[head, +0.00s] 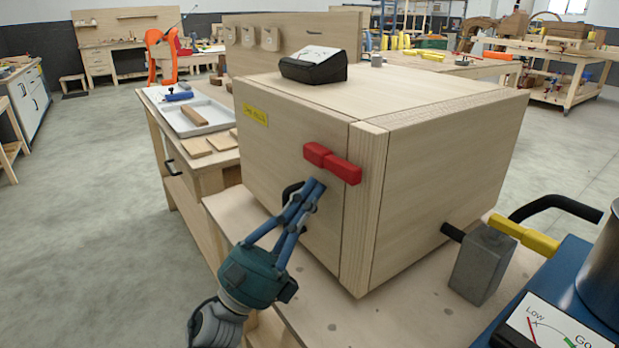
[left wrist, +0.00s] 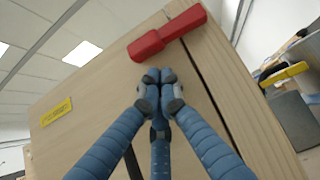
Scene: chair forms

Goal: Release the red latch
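The red latch (head: 332,163) is a bar fixed on the front of a large wooden box (head: 290,165), reaching across the gap near the box's right front edge. It also shows at the top of the left wrist view (left wrist: 168,33), lying tilted. My left gripper (head: 316,188) is just below the latch, close to the box front. Its blue fingers are drawn together at the tips (left wrist: 158,84), with nothing visible between them. The tips look apart from the latch. A black handle (head: 291,192) on the box front is partly hidden behind the fingers. My right gripper is not in view.
A yellow label (head: 255,116) is on the box front, and a black gauge (head: 314,66) sits on top. A grey metal block (head: 482,264) with a yellow bar (head: 524,234) stands right of the box. A blue gauge unit (head: 560,290) fills the lower right corner.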

